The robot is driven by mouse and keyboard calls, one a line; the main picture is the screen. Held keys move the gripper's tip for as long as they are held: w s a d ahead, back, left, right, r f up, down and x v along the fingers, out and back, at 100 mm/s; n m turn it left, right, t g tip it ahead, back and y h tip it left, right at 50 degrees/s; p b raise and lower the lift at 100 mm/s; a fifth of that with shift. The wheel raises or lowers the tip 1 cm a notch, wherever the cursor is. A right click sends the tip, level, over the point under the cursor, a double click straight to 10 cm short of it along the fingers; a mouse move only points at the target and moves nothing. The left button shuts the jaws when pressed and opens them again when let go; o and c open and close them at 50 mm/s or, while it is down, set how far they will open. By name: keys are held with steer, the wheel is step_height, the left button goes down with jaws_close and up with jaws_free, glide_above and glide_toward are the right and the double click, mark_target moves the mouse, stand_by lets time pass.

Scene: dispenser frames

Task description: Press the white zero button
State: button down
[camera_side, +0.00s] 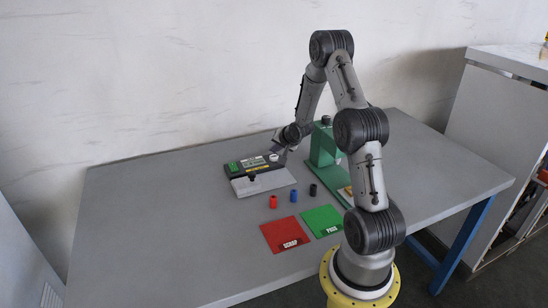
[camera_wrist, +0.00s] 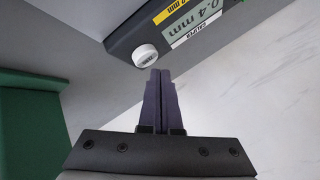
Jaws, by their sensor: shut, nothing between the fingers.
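The white button (camera_wrist: 146,55) is a round white knob on the end of the dark measuring device (camera_wrist: 130,38). The device has a display reading 0.4 mm and a label that reads CALIPER. In the side view the device (camera_side: 238,171) lies at the back of the table, with the white button (camera_side: 274,157) at its right end. My gripper (camera_wrist: 161,72) is shut and empty, its fingertips close beside the button in the wrist view. In the side view my gripper (camera_side: 279,149) is just above the button. I cannot tell whether they touch.
A green stand (camera_side: 323,145) is right of the device. A red (camera_side: 273,202), a blue (camera_side: 293,196) and a black (camera_side: 313,190) small part stand in front. A red SCRAP mat (camera_side: 278,232) and a green PASS mat (camera_side: 318,217) lie nearer. The table's left side is clear.

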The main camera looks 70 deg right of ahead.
mark_target(275, 158)
steer(key=shift+f, duration=0.2)
steer(key=shift+f, duration=0.25)
steer(key=shift+f, duration=0.5)
stand_by(0.9)
steer(key=shift+r, duration=0.9)
steer(key=shift+r, duration=2.5)
